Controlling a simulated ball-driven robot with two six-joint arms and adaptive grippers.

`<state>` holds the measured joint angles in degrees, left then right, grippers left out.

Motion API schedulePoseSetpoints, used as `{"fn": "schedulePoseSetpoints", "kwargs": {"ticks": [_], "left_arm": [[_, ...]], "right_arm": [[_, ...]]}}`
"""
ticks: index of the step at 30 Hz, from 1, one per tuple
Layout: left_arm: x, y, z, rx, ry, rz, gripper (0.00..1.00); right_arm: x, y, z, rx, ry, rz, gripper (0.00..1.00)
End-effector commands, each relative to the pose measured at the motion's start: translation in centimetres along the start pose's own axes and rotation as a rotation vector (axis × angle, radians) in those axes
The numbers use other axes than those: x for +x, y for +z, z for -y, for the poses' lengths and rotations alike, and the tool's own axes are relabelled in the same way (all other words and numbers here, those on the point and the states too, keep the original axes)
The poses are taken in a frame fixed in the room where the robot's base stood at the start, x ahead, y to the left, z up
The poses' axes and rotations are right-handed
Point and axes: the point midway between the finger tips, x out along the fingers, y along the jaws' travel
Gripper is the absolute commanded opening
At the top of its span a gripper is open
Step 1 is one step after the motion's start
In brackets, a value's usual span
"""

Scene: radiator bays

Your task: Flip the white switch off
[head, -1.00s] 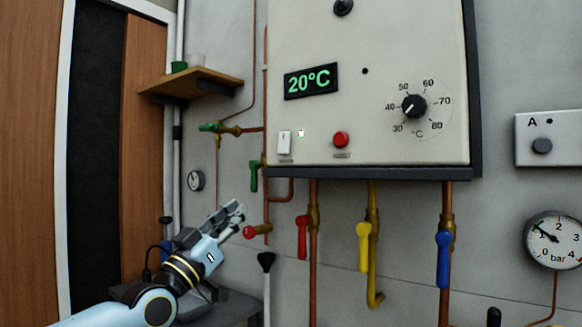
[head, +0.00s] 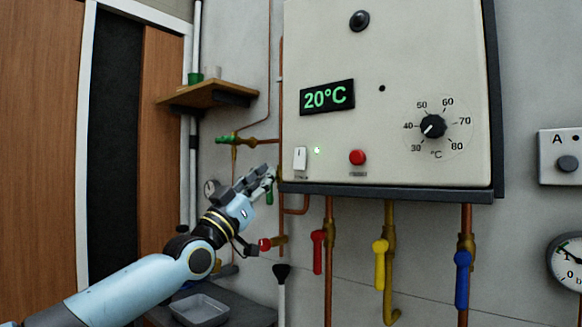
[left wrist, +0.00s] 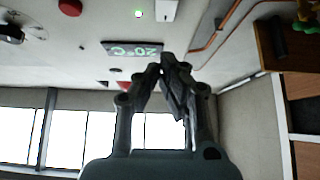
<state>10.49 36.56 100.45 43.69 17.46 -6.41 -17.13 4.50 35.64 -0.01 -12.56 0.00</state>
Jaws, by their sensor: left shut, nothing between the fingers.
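The white switch (head: 300,158) is a small upright rocker at the lower left of the cream boiler panel (head: 400,60). A small green light (head: 317,150) glows just right of it. In the left wrist view the switch (left wrist: 166,10) is at the top edge, beyond the fingertips. My left gripper (head: 268,175) is shut and empty, just left of and a little below the switch, apart from it. It also shows in the left wrist view (left wrist: 168,60) with its fingertips together. My right gripper is not in view.
A red button (head: 357,157), a dial (head: 433,126) and a 20°C display (head: 327,97) share the panel. Red (head: 318,250), yellow (head: 380,262) and blue (head: 462,278) valve levers hang below. A wooden shelf (head: 207,95) juts out at left.

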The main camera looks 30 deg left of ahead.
Motion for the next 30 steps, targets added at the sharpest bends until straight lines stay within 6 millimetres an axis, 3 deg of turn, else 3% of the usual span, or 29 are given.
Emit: {"fn": "schedulePoseSetpoints", "kwargs": {"ticks": [3,9,20,30], "left_arm": [[2.7,0.0,0.0,-0.001,-0.002,-0.006,0.00],[6.2,0.2,0.1,-0.001,-0.005,-0.001,0.00],[8.4,2.2,0.1,-0.001,-0.004,-0.001,0.00],[8.7,2.9,0.0,0.000,0.000,0.001,0.00]], "right_arm": [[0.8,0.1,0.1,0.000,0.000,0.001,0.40],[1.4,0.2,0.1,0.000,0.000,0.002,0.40],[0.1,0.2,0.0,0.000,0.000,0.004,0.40],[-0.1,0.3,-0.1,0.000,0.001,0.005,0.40]]}}
